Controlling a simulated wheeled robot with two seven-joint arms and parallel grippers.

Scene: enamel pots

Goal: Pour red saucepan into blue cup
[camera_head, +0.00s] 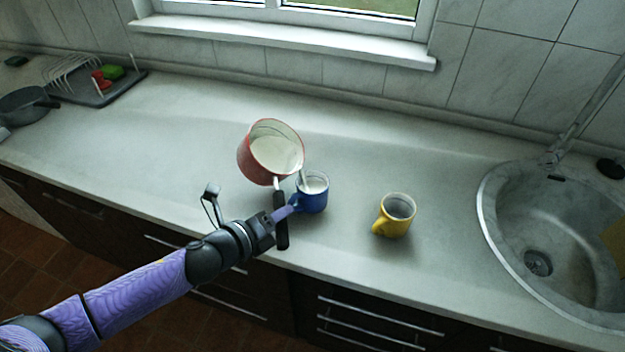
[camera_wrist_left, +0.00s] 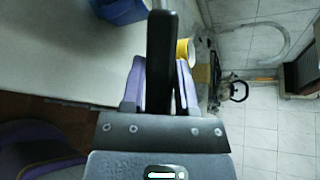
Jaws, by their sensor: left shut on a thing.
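The red saucepan (camera_head: 248,164) is tilted toward the right above the counter, with a whitish inside. A thin pale stream (camera_head: 303,176) runs from its rim down to the blue cup (camera_head: 314,203). The blue cup stands upright on the counter with white liquid in it. My left gripper (camera_head: 281,214) is shut on the saucepan's black handle, left of and in front of the cup. The handle (camera_wrist_left: 161,50) shows between the fingers in the left wrist view, with the blue cup (camera_wrist_left: 122,10) at the top edge. My right gripper is not in view.
A yellow cup (camera_head: 394,218) stands on the counter (camera_head: 440,200) to the right of the blue cup. A round sink (camera_head: 540,225) is at the far right. A dish rack (camera_head: 95,85) and a dark pan (camera_head: 25,104) are at the far left. The counter between is clear.

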